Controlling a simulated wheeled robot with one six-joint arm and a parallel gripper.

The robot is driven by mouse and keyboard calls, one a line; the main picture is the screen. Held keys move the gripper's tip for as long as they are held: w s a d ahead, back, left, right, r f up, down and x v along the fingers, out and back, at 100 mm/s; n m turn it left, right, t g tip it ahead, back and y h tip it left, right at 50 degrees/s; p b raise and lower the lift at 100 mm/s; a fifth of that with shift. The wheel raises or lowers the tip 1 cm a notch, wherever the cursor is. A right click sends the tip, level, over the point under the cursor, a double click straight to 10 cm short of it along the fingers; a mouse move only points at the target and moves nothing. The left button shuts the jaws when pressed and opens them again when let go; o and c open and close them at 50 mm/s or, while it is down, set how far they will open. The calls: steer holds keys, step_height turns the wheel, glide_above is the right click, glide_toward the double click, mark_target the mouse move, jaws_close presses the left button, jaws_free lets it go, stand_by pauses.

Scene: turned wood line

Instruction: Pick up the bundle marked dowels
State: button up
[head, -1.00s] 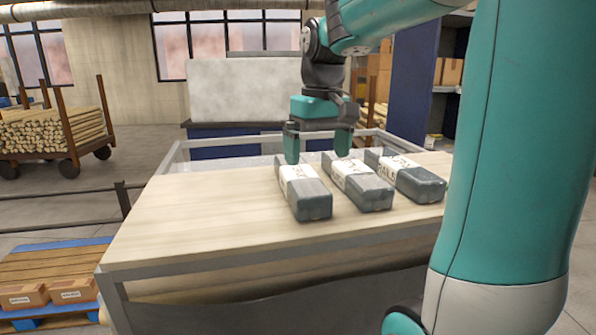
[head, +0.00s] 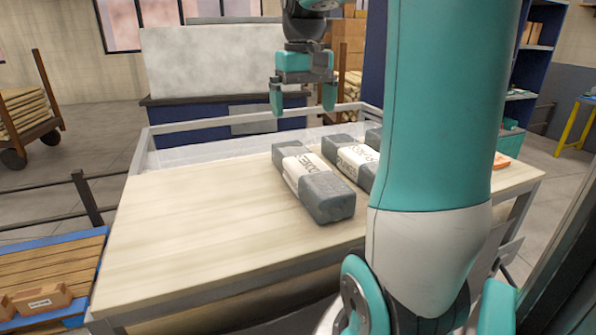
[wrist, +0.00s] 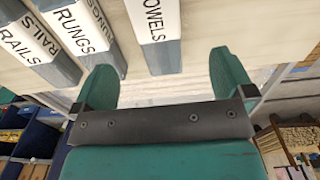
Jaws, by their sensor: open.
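The dowels bundle (head: 327,200) is a dark grey wrapped block with a white label band. It lies leftmost of the bundles on the wooden table (head: 190,230). In the wrist view the dowels bundle (wrist: 155,25) shows at top centre, its label partly cut off to "OWELS". My gripper (head: 303,100) is open and empty, pointing down above and beyond the bundle's far end. In the wrist view the bundle lies ahead of the gap between my gripper's fingers (wrist: 165,85), apart from them.
The rungs bundle (wrist: 85,35) lies close beside the dowels bundle, and the rails bundle (wrist: 38,50) beyond it. In the head view my arm hides part of both. The table's left side is clear. A metal rail (head: 250,119) runs along its far edge.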

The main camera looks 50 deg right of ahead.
mark_target(307, 164)
steer(key=f+p, duration=0.1)
steer(key=f, duration=0.4)
steer(key=f+p, duration=0.1)
steer(key=f, duration=0.4)
steer(key=d+f+p, duration=0.1)
steer(key=f, duration=0.4)
steer(key=shift+s+f, duration=0.15)
steer(key=shift+s, duration=0.05)
steer(key=shift+c, duration=0.5)
steer(key=c, duration=1)
